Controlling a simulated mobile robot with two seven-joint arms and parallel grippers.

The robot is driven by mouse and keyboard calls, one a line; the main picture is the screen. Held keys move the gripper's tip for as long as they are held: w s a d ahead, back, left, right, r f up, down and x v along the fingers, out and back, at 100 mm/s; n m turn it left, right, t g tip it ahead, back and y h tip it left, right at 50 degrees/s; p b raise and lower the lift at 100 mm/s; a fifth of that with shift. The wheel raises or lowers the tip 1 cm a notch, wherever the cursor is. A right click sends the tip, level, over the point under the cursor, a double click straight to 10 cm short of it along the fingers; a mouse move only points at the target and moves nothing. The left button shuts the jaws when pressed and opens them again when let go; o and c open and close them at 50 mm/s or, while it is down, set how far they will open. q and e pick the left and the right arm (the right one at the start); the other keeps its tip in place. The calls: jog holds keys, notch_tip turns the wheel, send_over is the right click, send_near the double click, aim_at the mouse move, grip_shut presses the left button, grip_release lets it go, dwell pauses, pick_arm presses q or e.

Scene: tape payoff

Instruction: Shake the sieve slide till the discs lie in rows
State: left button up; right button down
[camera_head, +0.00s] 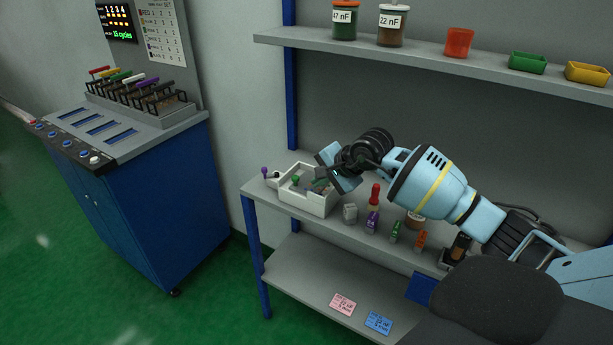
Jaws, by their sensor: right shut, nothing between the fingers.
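A white open box (311,206), which looks like the sieve housing, stands at the left end of the bench top. A green knob (295,180) shows inside it, with small dark and coloured bits too small to tell as discs or rows. A purple-tipped knob (264,171) and a small black knob (277,175) stick up at its left side. My right gripper (326,180) is shut and empty over the box's right back part, hiding some of its inside. I cannot tell whether it touches anything in the box. My left gripper is out of view.
Small bottles, among them a purple one (372,222) and an orange one (420,241), stand right of the box under my right arm. A shelf (440,64) with jars and bins runs above. A blue cabinet (150,208) with coloured levers stands left, across a floor gap.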

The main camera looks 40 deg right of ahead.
aim_at(293, 177)
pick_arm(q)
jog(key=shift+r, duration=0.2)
pick_arm(e)
jog(key=shift+w+a+f, duration=0.2)
jog(key=shift+w, duration=0.5)
jog(key=shift+w+a+f, duration=0.15)
jog(key=shift+w+f, duration=0.1)
jog(key=shift+w, duration=0.5)
jog(key=shift+w+a+f, duration=0.2)
jog(key=shift+w, duration=0.5)
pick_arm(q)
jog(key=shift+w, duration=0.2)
pick_arm(e)
jog(key=shift+w+a, duration=0.2)
jog(key=shift+w, duration=0.4)
jog(key=shift+w+a+f+b, duration=0.1)
jog(key=shift+w+a+b, duration=0.15)
jog(key=shift+w, duration=0.25)
jog(key=shift+w+a, duration=0.15)
jog(key=shift+w, duration=0.2)
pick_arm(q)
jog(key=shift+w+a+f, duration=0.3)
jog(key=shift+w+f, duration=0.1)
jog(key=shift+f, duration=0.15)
pick_arm(e)
jog(key=shift+s, duration=0.1)
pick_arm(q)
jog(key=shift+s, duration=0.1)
pick_arm(e)
jog(key=shift+s, duration=0.1)
